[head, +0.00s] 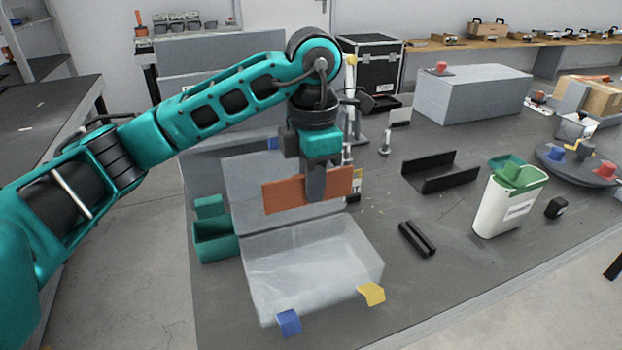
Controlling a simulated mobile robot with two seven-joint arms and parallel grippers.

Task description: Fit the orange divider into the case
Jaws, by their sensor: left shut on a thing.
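My left gripper (316,186) is shut on the orange divider (283,193), a flat upright panel. It holds the divider above the back part of the case, apart from the case floor as far as I can tell. The case (315,262) is an open translucent grey box with its lid raised at the back. A blue latch (288,322) and a yellow latch (371,294) stick out at its front edge. The gripper fingers hide the middle of the divider. My right gripper is not in view.
A green bin (215,248) stands close to the left of the case. To the right are a black grooved block (416,239), a black channel (440,173) and a white container with a green top (509,205). A grey block (473,95) stands farther back.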

